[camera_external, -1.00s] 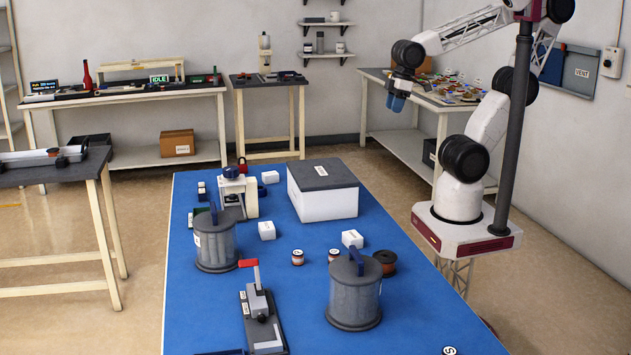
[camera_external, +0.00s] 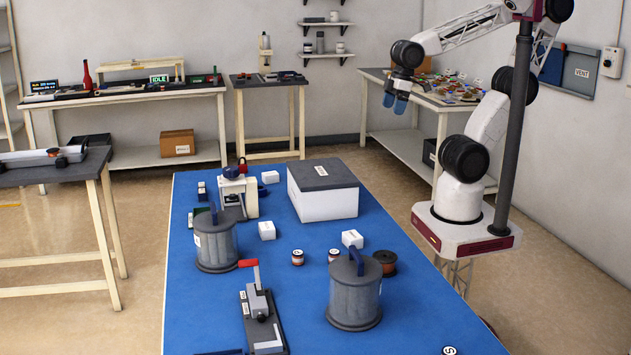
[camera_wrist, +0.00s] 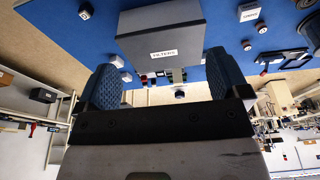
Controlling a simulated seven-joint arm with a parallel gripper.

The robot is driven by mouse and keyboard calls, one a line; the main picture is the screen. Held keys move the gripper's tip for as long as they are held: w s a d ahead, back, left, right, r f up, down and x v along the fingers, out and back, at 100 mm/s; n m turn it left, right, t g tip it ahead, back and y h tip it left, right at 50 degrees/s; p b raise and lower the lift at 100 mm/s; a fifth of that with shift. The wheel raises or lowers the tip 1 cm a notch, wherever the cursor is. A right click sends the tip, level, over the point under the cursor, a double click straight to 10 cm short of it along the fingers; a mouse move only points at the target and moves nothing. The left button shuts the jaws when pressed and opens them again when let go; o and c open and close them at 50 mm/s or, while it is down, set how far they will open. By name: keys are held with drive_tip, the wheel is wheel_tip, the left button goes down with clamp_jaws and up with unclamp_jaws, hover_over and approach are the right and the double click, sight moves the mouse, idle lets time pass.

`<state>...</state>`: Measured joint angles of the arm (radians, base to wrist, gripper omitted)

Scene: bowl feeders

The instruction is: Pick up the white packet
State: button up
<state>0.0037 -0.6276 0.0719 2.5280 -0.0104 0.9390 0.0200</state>
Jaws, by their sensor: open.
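Several small white packets lie on the blue table: one at the back (camera_external: 270,177), one in the middle (camera_external: 267,230) and one near the canister on the right (camera_external: 352,238). I cannot tell which one the task names. Small white blocks also show in the wrist view, one at top left (camera_wrist: 86,10) and one at top right (camera_wrist: 249,11). My gripper (camera_external: 395,103) has blue fingers, is open and empty, and hangs high beyond the table's back right, well apart from the packets. Its two fingers stand wide apart in the wrist view (camera_wrist: 160,60).
A large white box with a grey lid (camera_external: 323,190) stands at the back of the blue table. Two grey lidded canisters (camera_external: 215,243) (camera_external: 354,295), a red-handled lever tool (camera_external: 258,305), small jars (camera_external: 297,257) and a spool (camera_external: 386,263) stand nearer. The front right is mostly clear.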

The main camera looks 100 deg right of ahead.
drive_tip(key=w+a+f, duration=0.4)
drive_tip(key=w+a, duration=0.1)
drive_tip(key=w, duration=0.4)
drive_tip(key=n+g, duration=0.2)
drive_tip(key=g, duration=0.1)
hover_over(353, 235)
drive_tip(key=d, duration=0.1)
wheel_tip(353, 235, down, 20)
drive_tip(key=shift+s+f, duration=0.1)
drive_tip(key=shift+a+f, duration=0.35)
drive_tip(key=shift+f, duration=1.25)
drive_tip(key=shift+f, duration=0.15)
drive_tip(key=shift+f, duration=2.5)
